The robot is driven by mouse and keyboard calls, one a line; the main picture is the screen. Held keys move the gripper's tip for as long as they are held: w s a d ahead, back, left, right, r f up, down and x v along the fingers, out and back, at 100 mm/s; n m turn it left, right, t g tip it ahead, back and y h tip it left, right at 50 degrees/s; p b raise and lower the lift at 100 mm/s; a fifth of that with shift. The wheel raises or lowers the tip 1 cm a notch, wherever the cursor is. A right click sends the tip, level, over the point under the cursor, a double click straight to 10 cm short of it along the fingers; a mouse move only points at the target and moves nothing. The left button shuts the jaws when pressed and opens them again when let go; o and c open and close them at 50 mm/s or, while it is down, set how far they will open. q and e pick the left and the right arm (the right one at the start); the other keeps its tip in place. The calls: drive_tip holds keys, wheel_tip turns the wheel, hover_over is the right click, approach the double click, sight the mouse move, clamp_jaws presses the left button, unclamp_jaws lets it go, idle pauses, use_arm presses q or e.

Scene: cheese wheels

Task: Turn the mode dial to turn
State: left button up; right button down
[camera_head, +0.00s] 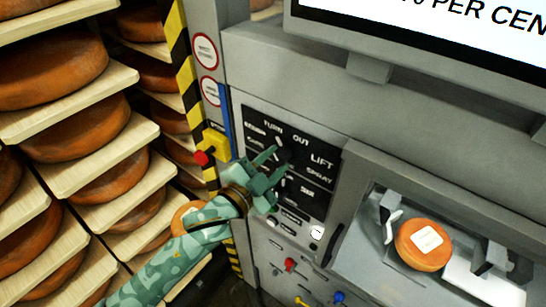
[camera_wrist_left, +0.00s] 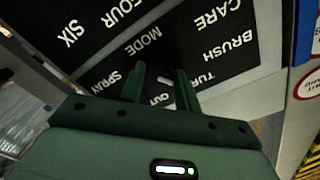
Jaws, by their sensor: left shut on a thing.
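The mode dial (camera_head: 287,150) is a dark round knob on a black panel (camera_head: 327,144) of the grey machine. White words around it include TURN, OUT, LIFT and SPRAY. TURN stands above it and slightly to the left. A short pale mark shows near the dial's upper left, but I cannot read its setting surely. My left gripper (camera_head: 270,169) reaches in from the lower left and is shut on the dial. In the left wrist view its two green fingers (camera_wrist_left: 161,88) stand either side of the dark dial, below the word MODE. My right gripper is not in view.
Shelves of orange cheese wheels (camera_head: 75,134) fill the left. A yellow box with a red button (camera_head: 203,158) is close beside my left wrist. A labelled cheese wheel (camera_head: 409,257) sits in a bay at the right. A screen (camera_head: 440,30) overhangs the top right.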

use_arm(q)
drive_tip(key=shift+m+p, duration=0.35)
drive_tip(key=shift+m, duration=0.55)
drive_tip(key=o, duration=1)
drive_tip(key=shift+c, duration=0.2)
drive_tip(key=b+v, duration=0.3)
drive_tip(key=v, duration=1.3)
